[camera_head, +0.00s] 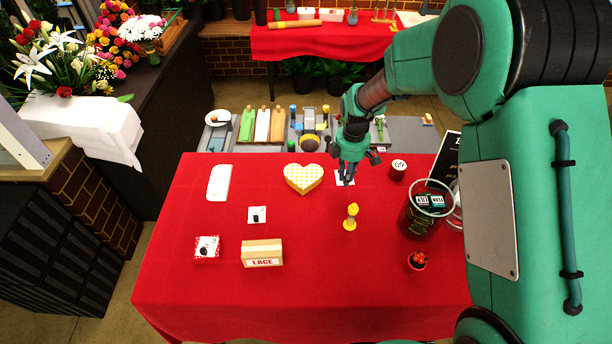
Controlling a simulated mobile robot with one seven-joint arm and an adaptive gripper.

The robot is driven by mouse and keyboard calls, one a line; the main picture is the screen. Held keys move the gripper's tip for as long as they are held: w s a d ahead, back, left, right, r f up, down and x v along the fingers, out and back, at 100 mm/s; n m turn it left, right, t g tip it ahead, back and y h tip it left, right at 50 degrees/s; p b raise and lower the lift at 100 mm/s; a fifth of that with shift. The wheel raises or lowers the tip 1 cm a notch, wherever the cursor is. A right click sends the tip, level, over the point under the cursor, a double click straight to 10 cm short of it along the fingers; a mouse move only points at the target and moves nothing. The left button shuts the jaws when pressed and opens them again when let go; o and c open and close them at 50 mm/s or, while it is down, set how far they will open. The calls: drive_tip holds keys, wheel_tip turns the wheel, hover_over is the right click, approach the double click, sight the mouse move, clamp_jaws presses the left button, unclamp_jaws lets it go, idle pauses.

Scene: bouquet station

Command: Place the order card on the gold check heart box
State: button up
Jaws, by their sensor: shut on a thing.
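The gold check heart box (303,178) sits on the red-covered table, near its far edge, with its yellow checked lid facing up. My gripper (347,181) is just right of the heart box, pointing down, with its fingers shut on a small white card (339,182), which I take to be the order card. The fingers hide part of the card, and its print is too small to read. I cannot tell how far the card is above the cloth. The card and the box appear apart.
On the red table (300,300) are a LACE box (262,253), another small white card (257,215), a red-edged box (207,249), a white pad (219,182), a yellow figure (351,217), a small can (398,170) and a dark bin (420,222). The front is clear.

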drive_tip(key=s+a, duration=0.9)
drive_tip(key=s, duration=0.1)
drive_tip(key=shift+a+f+m, duration=0.15)
drive_tip(key=shift+a+m, duration=0.1)
drive_tip(key=shift+m, duration=0.05)
drive_tip(key=shift+w, duration=0.1)
hover_over(304, 181)
drive_tip(key=shift+s+f, duration=0.35)
drive_tip(key=shift+f, duration=0.35)
drive_tip(key=shift+w, duration=0.2)
drive_tip(key=shift+w+a+f, duration=0.1)
drive_tip(key=shift+w+f, duration=0.05)
drive_tip(key=shift+w, duration=0.05)
drive_tip(key=shift+f, duration=1.65)
drive_tip(key=shift+f, duration=0.15)
